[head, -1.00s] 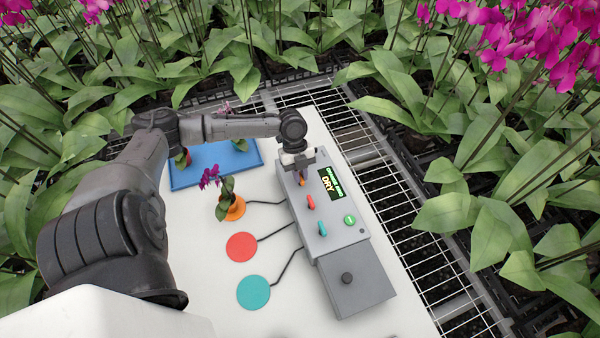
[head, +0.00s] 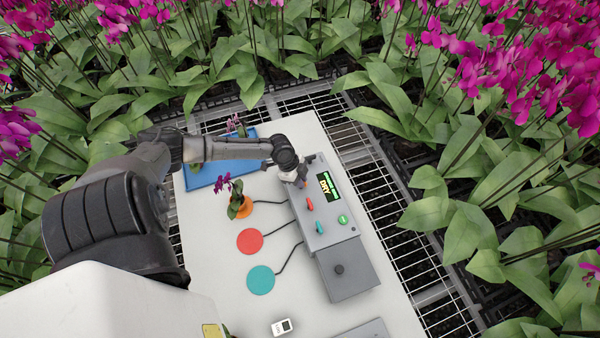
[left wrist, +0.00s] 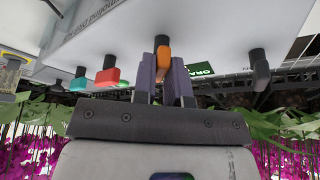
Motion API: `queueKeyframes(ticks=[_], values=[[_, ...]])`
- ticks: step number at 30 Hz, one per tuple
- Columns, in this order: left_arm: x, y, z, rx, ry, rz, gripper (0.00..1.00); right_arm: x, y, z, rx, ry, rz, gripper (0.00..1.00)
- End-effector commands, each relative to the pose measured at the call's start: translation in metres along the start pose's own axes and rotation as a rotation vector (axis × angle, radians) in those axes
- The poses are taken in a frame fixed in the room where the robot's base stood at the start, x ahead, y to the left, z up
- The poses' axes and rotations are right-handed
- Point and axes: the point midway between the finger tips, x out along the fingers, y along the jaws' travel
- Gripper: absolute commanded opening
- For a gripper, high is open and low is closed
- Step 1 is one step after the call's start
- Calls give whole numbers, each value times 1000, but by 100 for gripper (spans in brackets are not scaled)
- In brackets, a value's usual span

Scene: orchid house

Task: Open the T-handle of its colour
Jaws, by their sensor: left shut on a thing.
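The grey valve box (head: 345,243) stands on the white table with a row of T-handles. The orange T-handle (left wrist: 162,62) is between the fingers of my left gripper (left wrist: 162,80), which is shut on it. In the head view my left gripper (head: 302,182) largely hides this handle. The red T-handle (head: 310,203) and teal T-handle (head: 319,228) are free beside it, and a dark handle (left wrist: 260,72) stands on the other side. The lit display (head: 326,186) is too small to read surely. An orchid stands on the orange disc (head: 246,209). My right gripper is out of view.
A red disc (head: 250,241) and teal disc (head: 261,280) lie left of the box, joined to it by dark lines. A blue tray (head: 205,176) with plants is behind. A green button (head: 343,219) is on the box. A small white device (head: 282,327) lies in front.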

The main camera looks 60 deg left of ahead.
Motion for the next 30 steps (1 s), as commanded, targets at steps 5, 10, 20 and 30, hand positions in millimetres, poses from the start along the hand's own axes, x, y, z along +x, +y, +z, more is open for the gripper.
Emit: queueKeyframes(ticks=[5,10,20,30], values=[[-7,2,-4,-155,1,-62,0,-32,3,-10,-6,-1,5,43],[-7,3,-4,-302,0,-123,0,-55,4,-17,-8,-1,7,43],[-4,4,-4,-548,2,-224,0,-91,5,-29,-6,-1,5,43],[-2,4,-4,-695,1,-287,0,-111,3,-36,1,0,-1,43]])
